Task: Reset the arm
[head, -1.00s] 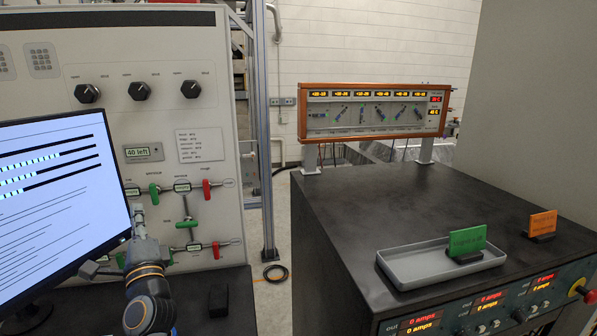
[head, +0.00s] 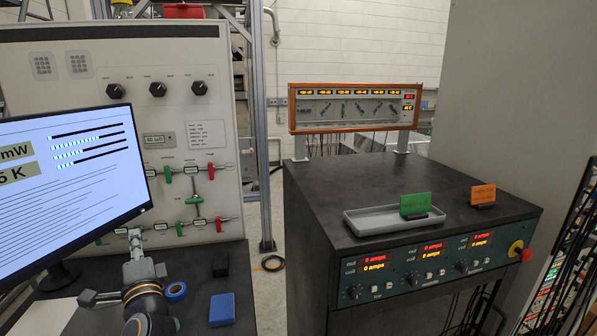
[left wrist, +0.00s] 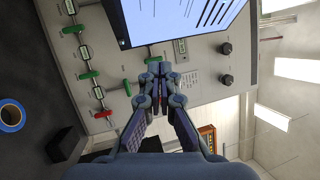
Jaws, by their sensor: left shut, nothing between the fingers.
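My left gripper (head: 135,238) points up in front of the lower part of the grey valve panel (head: 120,65), beside the monitor's right edge. In the left wrist view my left gripper (left wrist: 160,72) has its fingers together with nothing between them. The panel's green handle (head: 194,199) and red handle (head: 211,171) are clear of the gripper in the head view. The fingers touch nothing that I can make out. My right arm and gripper are not in view.
A monitor (head: 65,175) stands close at the left. A blue tape roll (head: 175,291), a blue block (head: 222,309) and a black block (head: 221,264) lie on the bench near my arm. A grey tray (head: 370,222) sits on the cabinet at right. Floor shows between.

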